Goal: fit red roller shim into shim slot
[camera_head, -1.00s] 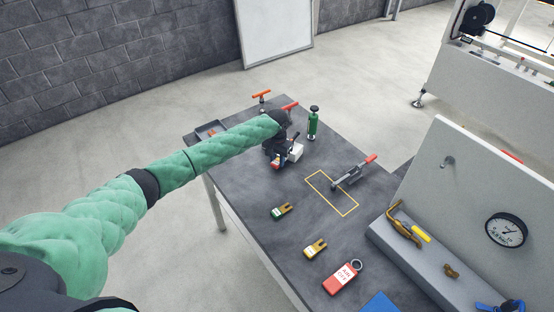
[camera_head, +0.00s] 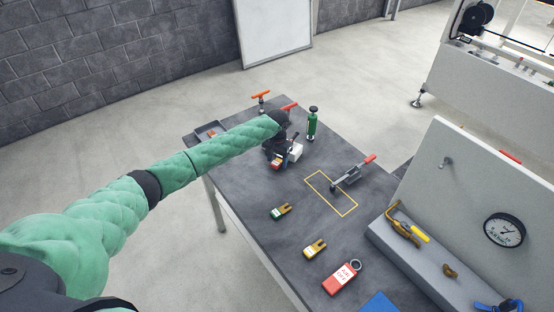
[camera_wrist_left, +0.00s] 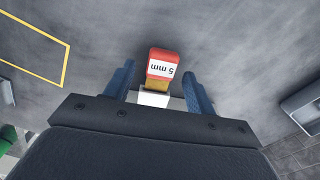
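The red roller shim (camera_wrist_left: 162,66), labelled "5 mm", lies between my left gripper's blue fingers (camera_wrist_left: 158,78) in the left wrist view, with a gap on each side. Its brass-coloured end meets a pale block (camera_wrist_left: 153,98); how deep it sits there is hidden by the gripper body. In the head view my left gripper (camera_head: 281,158) is at the far part of the table, with the red shim (camera_head: 275,164) just below it and the white block (camera_head: 296,152) beside it. My right gripper is in no view.
A green-handled shim (camera_head: 281,211) and a yellow one (camera_head: 315,248) lie on the dark table. A toggle clamp (camera_head: 352,175) stands by a yellow outline (camera_head: 345,214). A green cylinder (camera_head: 313,124) stands right of the gripper. A red tag (camera_head: 341,278) lies nearer.

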